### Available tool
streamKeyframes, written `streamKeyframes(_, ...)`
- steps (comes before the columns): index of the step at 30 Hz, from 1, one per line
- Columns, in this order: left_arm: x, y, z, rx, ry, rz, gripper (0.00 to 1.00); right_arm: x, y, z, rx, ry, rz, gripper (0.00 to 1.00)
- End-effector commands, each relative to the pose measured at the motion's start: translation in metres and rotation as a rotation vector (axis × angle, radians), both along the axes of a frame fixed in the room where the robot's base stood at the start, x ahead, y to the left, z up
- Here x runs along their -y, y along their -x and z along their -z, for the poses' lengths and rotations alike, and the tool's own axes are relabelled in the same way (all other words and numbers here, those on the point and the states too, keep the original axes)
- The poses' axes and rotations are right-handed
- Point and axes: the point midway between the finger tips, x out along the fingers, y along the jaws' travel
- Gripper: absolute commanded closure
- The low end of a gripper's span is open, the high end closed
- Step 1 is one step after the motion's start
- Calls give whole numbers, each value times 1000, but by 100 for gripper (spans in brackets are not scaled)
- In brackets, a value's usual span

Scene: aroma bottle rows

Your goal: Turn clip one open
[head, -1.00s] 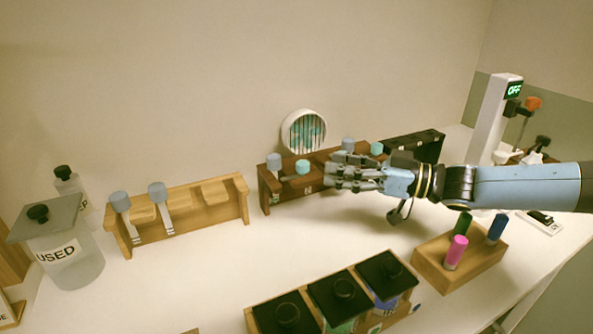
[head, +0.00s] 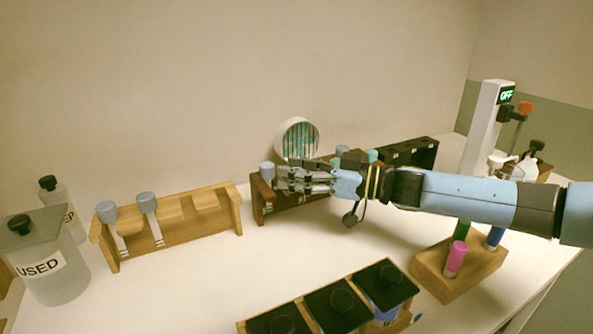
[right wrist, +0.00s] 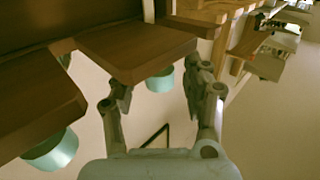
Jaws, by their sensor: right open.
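The dark brown rack (head: 292,214) stands at the middle back, with a grey-blue knob (head: 266,172) at its left end and a teal knob (head: 372,156) at its right. I cannot tell which part is clip one. My right gripper (head: 277,178) reaches from the right across the rack's front and hides much of it. In the right wrist view, the open right gripper (right wrist: 162,98) has a finger on either side of a teal cap (right wrist: 160,80), beside a brown block (right wrist: 135,45); contact is unclear. Another teal cap (right wrist: 52,150) is at lower left. My left gripper is out of view.
A light wood rack (head: 165,235) with two grey-blue knobs stands left of the dark rack. A USED jar (head: 45,285) is far left. A wooden block (head: 460,275) with pink, green and blue tubes is at the right. Black-lidded boxes (head: 340,303) are in front.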

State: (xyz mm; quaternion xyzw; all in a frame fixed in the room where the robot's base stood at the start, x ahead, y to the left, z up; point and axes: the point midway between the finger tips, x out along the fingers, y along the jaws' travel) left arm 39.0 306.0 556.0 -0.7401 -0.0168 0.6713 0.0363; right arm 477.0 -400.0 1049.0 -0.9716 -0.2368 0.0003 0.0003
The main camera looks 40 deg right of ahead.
Motion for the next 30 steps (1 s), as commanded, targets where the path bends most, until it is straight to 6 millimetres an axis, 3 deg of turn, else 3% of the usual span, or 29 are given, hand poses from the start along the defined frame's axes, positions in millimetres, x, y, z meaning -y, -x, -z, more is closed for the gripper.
streamKeyframes(1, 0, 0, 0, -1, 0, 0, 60, 0, 0, 0, 0, 0, 0, 54)
streamKeyframes(12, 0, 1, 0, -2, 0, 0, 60, 0, 0, 0, 0, 0, -1, 100)
streamKeyframes(30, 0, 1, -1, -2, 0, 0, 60, 0, 1, 1, -3, -1, 4, 100)
